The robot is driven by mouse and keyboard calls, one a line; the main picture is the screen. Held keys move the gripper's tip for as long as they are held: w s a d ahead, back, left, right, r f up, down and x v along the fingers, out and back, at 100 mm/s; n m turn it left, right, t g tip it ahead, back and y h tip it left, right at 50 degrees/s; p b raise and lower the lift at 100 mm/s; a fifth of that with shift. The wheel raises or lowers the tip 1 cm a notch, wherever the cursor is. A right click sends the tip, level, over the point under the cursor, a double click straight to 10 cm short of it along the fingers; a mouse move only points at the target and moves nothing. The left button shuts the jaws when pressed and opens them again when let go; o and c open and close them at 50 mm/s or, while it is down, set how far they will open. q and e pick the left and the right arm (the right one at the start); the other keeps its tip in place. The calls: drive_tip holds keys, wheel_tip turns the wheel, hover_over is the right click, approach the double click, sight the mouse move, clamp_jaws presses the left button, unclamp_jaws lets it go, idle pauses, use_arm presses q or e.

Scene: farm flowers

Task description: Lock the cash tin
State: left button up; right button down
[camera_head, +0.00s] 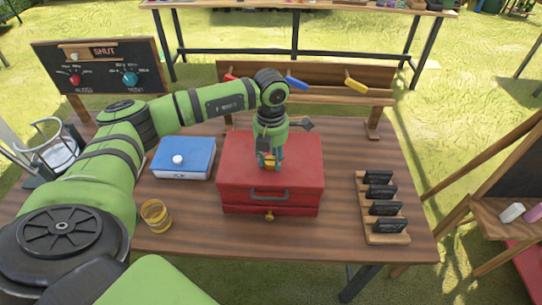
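A red cash tin (240,180) sits closed on the wooden table, with a dark handle (268,194) on its front. A small brass-coloured lock or key piece (269,215) shows at the middle of its lower front edge. My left gripper (270,163) points down over the tin's lid. A small orange-yellow patch shows at its fingertips. I cannot tell whether it is part of the gripper or something held, or whether the fingers touch the lid. My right gripper is not in view.
A blue box (185,160) with a white knob stands left of the tin, and a yellow-rimmed glass (155,214) stands nearer the front. A wooden rack (385,238) with several black blocks is on the right. A wooden rail (330,92) with coloured pegs runs behind. The front strip of table is clear.

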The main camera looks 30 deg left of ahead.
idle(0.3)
use_arm(q)
drive_tip(key=n+b, duration=0.2)
drive_tip(key=n, duration=0.2)
drive_tip(key=shift+f, duration=0.15)
drive_tip(key=n+b, duration=0.1)
drive_tip(key=n, duration=0.3)
drive_tip(key=n+b, duration=0.1)
drive_tip(key=n, duration=0.8)
drive_tip(key=shift+n, duration=0.4)
drive_tip(key=o, duration=1.2)
drive_tip(key=shift+c, duration=0.2)
